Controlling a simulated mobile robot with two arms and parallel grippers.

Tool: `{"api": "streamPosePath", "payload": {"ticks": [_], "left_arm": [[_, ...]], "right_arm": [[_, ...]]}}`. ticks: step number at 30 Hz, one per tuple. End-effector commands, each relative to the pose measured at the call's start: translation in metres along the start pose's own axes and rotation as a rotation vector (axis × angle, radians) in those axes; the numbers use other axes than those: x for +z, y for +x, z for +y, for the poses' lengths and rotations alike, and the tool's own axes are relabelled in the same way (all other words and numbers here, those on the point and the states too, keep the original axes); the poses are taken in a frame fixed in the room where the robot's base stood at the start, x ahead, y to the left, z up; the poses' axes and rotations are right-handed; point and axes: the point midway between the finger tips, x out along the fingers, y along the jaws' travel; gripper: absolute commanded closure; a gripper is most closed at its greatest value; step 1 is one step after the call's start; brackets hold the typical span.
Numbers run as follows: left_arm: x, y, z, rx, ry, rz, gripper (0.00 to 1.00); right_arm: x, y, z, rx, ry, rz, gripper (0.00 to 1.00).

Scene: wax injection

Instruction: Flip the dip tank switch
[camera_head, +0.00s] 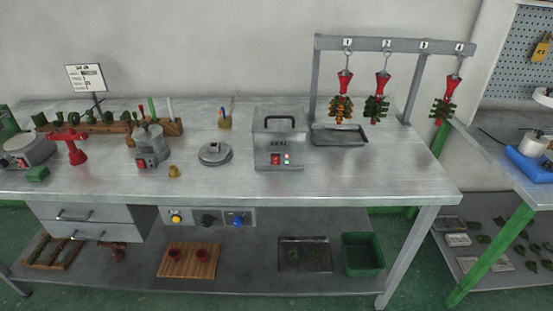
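A grey metal box (282,126) with a black top handle stands at the middle of the workbench and looks like the dip tank. A red switch (275,159) is on its front, with small lights beside it, at least one glowing green. The switch's position is too small to tell. The dark lettering above the switch is hard to read. A smaller grey pot (150,143) to the left also has a red switch (141,163) on its base. Neither of my grippers is in view, and nothing covers the box's front.
A round grey device (215,154) sits left of the box. The bench front (340,180) before the box is clear. A control panel (208,219) hangs below.

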Motion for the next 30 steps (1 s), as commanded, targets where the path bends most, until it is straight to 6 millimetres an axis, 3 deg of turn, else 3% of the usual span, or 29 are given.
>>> {"api": "streamPosePath", "payload": {"ticks": [12,18,30], "left_arm": [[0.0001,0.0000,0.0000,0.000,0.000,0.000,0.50],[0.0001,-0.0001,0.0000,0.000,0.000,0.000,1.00],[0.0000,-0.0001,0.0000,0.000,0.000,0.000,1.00]], "right_arm": [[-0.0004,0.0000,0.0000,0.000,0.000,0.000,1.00],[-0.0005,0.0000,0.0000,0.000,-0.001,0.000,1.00],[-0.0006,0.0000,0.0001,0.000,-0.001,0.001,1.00]]}}
